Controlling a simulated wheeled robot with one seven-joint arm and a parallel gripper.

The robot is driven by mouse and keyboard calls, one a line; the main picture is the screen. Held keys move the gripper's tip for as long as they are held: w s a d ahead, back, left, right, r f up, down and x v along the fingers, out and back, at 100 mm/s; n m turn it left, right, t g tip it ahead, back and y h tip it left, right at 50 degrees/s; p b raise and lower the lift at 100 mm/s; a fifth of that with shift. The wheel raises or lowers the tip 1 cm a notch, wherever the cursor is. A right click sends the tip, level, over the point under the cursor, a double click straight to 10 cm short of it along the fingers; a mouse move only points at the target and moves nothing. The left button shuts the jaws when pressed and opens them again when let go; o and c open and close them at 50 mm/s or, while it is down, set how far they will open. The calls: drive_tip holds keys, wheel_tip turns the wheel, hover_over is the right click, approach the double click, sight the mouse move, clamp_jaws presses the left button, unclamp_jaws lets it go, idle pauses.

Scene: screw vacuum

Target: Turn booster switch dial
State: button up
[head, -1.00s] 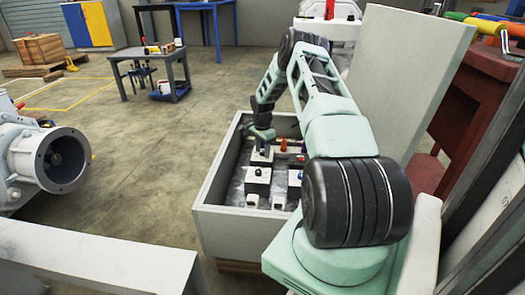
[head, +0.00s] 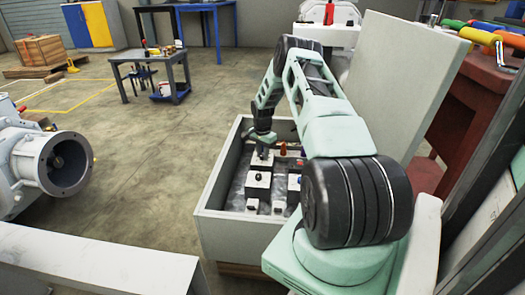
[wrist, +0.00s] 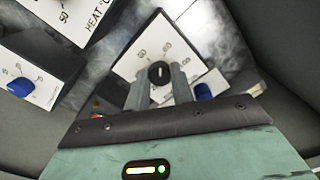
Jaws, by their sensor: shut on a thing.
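In the wrist view a black round dial (wrist: 160,74) with a white mark sits on a white label plate (wrist: 143,60) printed with numbers. My gripper (wrist: 160,80) has its two grey fingers on either side of this dial and is shut on it. The dial's name is not readable here. In the head view my gripper (head: 262,143) points down inside the open grey control box (head: 212,187), over one of the white-topped switch blocks. The fingertips are too small to make out there.
A blue knob (wrist: 20,87) on another plate is at the left in the wrist view. A second blue knob (wrist: 203,92) is just right of my fingers. The box walls surround the switches, and its raised lid (head: 410,85) stands behind my arm.

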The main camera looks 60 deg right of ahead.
drive_tip(key=n+p, duration=0.2)
drive_tip(key=n, duration=0.2)
drive_tip(key=shift+r, duration=0.15)
drive_tip(key=shift+n+p, duration=0.85)
drive_tip(key=shift+n, duration=1.65)
drive_tip(key=o, duration=1)
wheel_tip(320, 180, up, 17)
drive_tip(key=p, duration=0.4)
drive_tip(key=shift+p, duration=0.4)
